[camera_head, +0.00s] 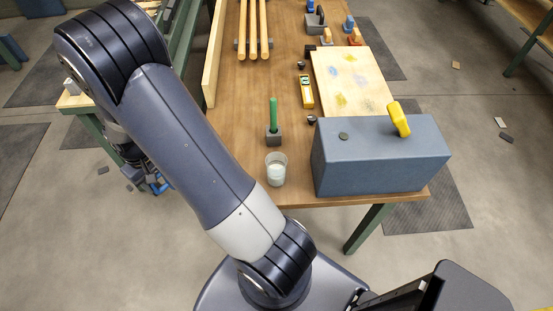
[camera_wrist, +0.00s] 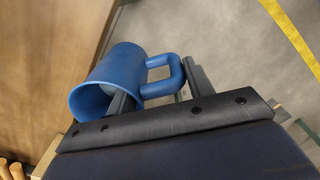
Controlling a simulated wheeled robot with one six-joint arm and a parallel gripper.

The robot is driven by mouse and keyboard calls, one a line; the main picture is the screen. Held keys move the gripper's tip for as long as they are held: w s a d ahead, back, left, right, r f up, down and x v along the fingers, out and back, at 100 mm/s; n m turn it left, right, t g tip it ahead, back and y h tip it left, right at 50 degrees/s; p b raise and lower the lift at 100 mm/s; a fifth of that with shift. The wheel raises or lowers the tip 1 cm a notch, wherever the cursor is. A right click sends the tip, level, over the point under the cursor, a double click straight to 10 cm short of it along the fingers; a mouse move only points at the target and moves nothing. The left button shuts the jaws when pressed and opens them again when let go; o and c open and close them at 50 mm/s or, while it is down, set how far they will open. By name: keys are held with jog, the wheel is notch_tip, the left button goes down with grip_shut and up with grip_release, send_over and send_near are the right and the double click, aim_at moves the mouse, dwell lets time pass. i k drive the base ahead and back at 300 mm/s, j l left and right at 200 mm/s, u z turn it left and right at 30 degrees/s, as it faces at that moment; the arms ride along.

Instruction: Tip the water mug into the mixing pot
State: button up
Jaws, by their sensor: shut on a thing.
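My gripper (camera_wrist: 160,93) is shut on the handle of a blue mug (camera_wrist: 108,72) in the wrist view. The mug lies tilted on its side, its mouth facing the lower left of that view. Only a little of its inside shows, and I cannot make out any water. In the head view my arm hides most of the gripper, and I cannot clearly make out the mug there. A clear pot with white contents (camera_head: 276,170) stands upright on the wooden bench, right of my arm and apart from it. It is the only pot-like vessel I see.
A large blue-grey box (camera_head: 375,165) with a yellow object (camera_head: 400,119) on it stands right of the pot. A green-handled tool (camera_head: 273,118) stands upright behind the pot. Wooden rods (camera_head: 253,30), a pale board (camera_head: 350,80) and a yellow level (camera_head: 306,91) lie farther back.

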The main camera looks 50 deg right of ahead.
aim_at(275, 162)
jog(key=z, duration=1.05)
jog(key=k+l+z, duration=0.1)
jog(key=k+l, duration=0.1)
jog(key=l, duration=0.1)
